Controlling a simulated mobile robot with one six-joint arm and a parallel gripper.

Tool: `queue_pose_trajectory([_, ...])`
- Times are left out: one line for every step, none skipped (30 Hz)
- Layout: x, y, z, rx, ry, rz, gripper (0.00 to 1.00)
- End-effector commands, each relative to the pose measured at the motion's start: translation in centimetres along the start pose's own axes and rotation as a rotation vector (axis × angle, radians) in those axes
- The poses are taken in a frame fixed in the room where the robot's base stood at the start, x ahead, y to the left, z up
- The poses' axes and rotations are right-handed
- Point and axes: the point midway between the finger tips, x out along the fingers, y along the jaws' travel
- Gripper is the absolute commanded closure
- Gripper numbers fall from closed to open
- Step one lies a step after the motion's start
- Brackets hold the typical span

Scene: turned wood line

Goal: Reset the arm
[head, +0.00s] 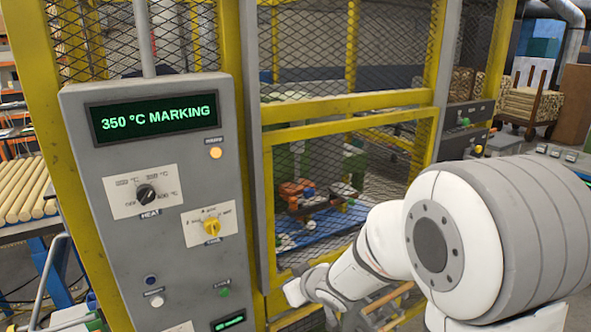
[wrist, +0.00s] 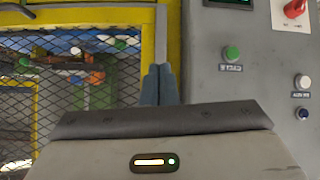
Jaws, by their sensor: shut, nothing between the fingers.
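My arm reaches in from the right in the head view, and its white wrist end (head: 297,290) is in front of the yellow-framed mesh door, right of the grey control panel (head: 190,263). The fingertips are not clear there. In the wrist view my gripper (wrist: 160,72) has its two blue-grey fingers together, with nothing between them. That view looks upside down. The fingers point along the gap between the yellow frame (wrist: 147,40) and the panel (wrist: 240,85). Whether they touch anything cannot be told.
The panel has a display (head: 154,117) reading "350 °C MARKING", a black heat knob (head: 146,195), a yellow knob (head: 211,226) and a green button (head: 224,292), also in the wrist view (wrist: 231,53). Orange and blue machinery stands behind the mesh (head: 300,195). Wooden rods (head: 22,190) lie at left.

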Motion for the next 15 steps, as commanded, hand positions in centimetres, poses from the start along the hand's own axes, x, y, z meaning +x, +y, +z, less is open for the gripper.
queue_pose_trajectory([-2.1,2.0,0.1,0.024,-0.027,0.084,1.00])
queue_pose_trajectory([-3.3,3.1,0.4,0.042,-0.053,0.130,1.00])
queue_pose_trajectory([-5.1,4.3,0.9,0.069,-0.090,0.187,1.00])
queue_pose_trajectory([-6.4,5.1,1.3,0.090,-0.117,0.226,1.00])
queue_pose_trajectory([-7.7,5.8,1.8,0.113,-0.146,0.261,1.00])
queue_pose_trajectory([-9.6,6.5,2.6,0.148,-0.186,0.302,1.00])
queue_pose_trajectory([-11.0,6.8,3.2,0.174,-0.216,0.328,1.00])
queue_pose_trajectory([-12.4,7.0,3.8,0.202,-0.245,0.351,1.00])
queue_pose_trajectory([-14.2,7.2,4.8,0.242,-0.286,0.375,1.00])
queue_pose_trajectory([-15.6,7.0,5.5,0.272,-0.317,0.388,1.00])
queue_pose_trajectory([-16.9,6.8,6.2,0.302,-0.346,0.397,1.00])
queue_pose_trajectory([-18.6,6.4,7.1,0.343,-0.384,0.404,1.00])
queue_pose_trajectory([-19.7,5.9,7.8,0.371,-0.412,0.403,1.00])
queue_pose_trajectory([-20.8,5.4,8.5,0.400,-0.438,0.400,1.00])
queue_pose_trajectory([-22.2,4.6,9.3,0.435,-0.470,0.391,1.00])
